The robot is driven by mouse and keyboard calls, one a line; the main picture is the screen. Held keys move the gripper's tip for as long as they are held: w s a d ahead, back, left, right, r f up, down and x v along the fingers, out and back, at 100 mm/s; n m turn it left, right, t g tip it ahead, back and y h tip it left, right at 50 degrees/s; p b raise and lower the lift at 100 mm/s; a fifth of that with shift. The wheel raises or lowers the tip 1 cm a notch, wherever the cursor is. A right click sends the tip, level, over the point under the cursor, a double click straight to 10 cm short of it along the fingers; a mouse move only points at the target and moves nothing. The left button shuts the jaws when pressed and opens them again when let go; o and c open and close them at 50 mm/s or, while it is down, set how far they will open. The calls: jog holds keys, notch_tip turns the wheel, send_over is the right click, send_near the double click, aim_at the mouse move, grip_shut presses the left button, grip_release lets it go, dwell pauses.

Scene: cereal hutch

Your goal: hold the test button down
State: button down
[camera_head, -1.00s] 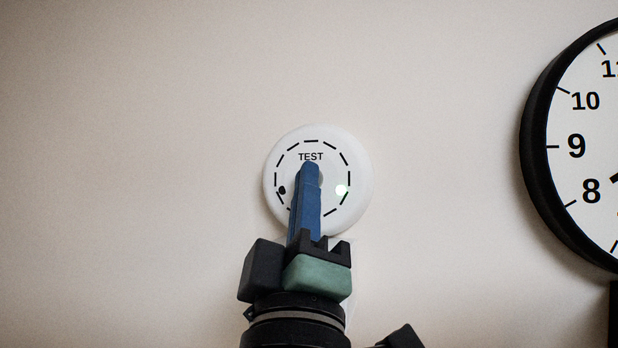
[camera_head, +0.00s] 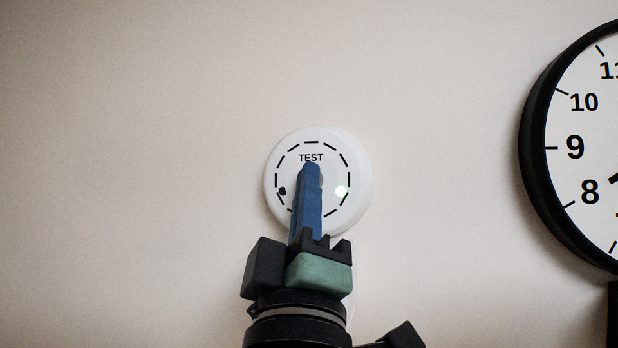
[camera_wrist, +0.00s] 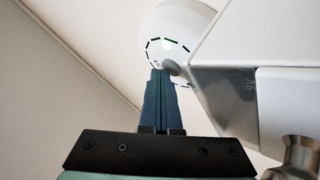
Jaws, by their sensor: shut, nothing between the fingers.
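A round white detector (camera_head: 350,215) is mounted on the wall, with a ring of black dashes, the word TEST and a small lit green-white light. It also shows at the top of the wrist view (camera_wrist: 196,20). The test button (camera_wrist: 174,68) is a small grey disc at the detector's centre, mostly hidden behind my fingers in the head view. My gripper (camera_head: 310,166) is shut and empty, its blue fingertips at the button. In the wrist view, the fingertips (camera_wrist: 162,72) are beside or against the button's edge; I cannot tell whether it is pressed in.
A black-rimmed wall clock (camera_head: 535,150) hangs to the right, apart from my gripper. A white box-like surface (camera_wrist: 255,35) is close on the right in the wrist view. The wall (camera_head: 130,150) left of the detector is bare.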

jog(key=shift+f, duration=0.15)
jog(key=shift+s+a+f, duration=0.1)
jog(key=shift+s+a, duration=0.05)
jog(key=shift+s, duration=0.25)
jog(key=shift+s+a, duration=0.1)
jog(key=shift+s, duration=0.15)
jog(key=shift+s, duration=0.1)
jog(key=shift+s+a, duration=0.25)
jog(key=shift+s, duration=0.5)
jog(key=shift+s+a, duration=0.25)
jog(key=shift+s, duration=0.5)
jog(key=shift+s+a, duration=0.25)
jog(key=shift+s, duration=0.5)
